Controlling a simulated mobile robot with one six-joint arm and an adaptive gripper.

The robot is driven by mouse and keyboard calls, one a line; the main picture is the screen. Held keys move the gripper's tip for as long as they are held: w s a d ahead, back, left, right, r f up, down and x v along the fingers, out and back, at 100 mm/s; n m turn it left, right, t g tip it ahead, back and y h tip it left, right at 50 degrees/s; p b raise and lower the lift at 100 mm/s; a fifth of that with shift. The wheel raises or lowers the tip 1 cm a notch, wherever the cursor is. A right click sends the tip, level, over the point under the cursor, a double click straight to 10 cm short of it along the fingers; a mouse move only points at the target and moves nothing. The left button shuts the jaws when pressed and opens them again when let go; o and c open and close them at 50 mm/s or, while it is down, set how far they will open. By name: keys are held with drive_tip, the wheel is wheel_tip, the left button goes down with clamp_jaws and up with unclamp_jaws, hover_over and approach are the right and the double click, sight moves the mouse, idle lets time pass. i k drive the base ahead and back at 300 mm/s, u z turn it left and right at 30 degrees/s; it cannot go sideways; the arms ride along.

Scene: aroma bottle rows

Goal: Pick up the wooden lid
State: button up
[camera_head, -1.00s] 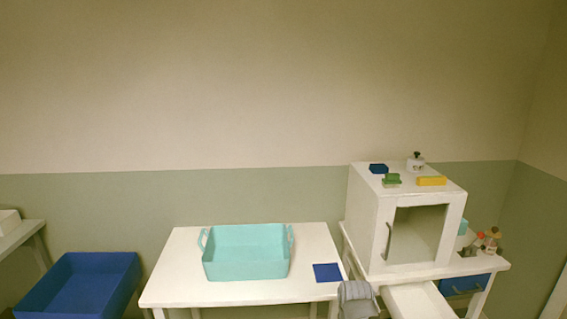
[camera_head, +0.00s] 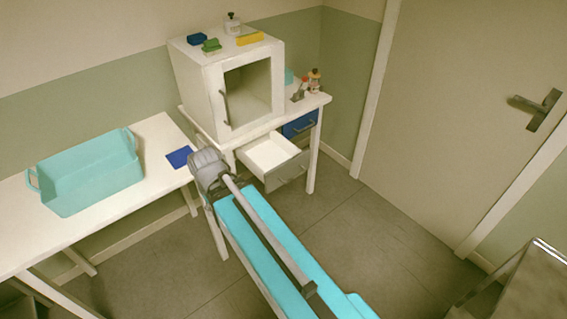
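I cannot make out a wooden lid for certain. Small bottles (camera_head: 313,85) with brownish or orange tops stand on the small table right of the white cabinet; they are too small to tell whether a top is a wooden lid. A small grey-brown item (camera_head: 297,95) sits beside them. My arm reaches up from the bottom with its grey elbow in front of the tables, and a grey link folds back toward me. I see no gripper fingers.
The white cabinet (camera_head: 212,87) has an open front and blocks and a bottle on top. Below it, a white drawer (camera_head: 268,155) stands out; a blue drawer (camera_head: 300,123) is right of it. A turquoise basket (camera_head: 92,185) and blue mat (camera_head: 180,157) lie on the left table.

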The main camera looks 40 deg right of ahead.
sight(314, 73)
drive_tip(key=z, duration=1.3)
drive_tip(key=k, duration=0.65)
drive_tip(key=u, duration=0.4)
drive_tip(key=i, duration=1.1)
drive_tip(key=u, duration=0.2)
